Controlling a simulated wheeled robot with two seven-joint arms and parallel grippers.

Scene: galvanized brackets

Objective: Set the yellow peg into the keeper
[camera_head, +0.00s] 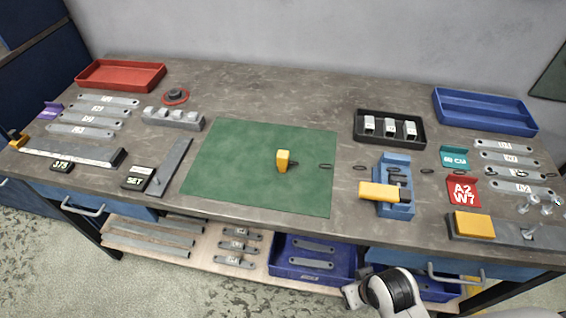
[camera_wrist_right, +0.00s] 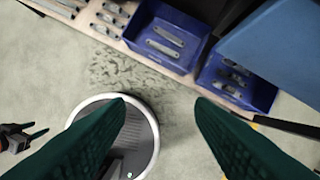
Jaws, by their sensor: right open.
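A yellow block-shaped peg (camera_head: 283,160) stands on the green mat (camera_head: 230,188), with a small dark part at its right side. A row of dark oval links (camera_head: 326,166) runs from near it to the right. A blue fixture (camera_head: 394,205) with a yellow bar (camera_head: 381,192) stands right of the mat; I cannot tell whether it is the keeper. My right gripper (camera_wrist_right: 160,103) is open and empty over the floor in the right wrist view, well away from the peg. A dark shape at that view's left edge looks like my left gripper (camera_wrist_right: 24,138); its jaws are unclear.
A black tray (camera_head: 364,137) with pale blocks stands behind the fixture. A red holder (camera_head: 464,192) and a teal one (camera_head: 454,157) stand right of it. Flat brackets lie at both sides. A blue bin (camera_wrist_right: 155,45) sits on the lower shelf. The mat is otherwise mostly clear.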

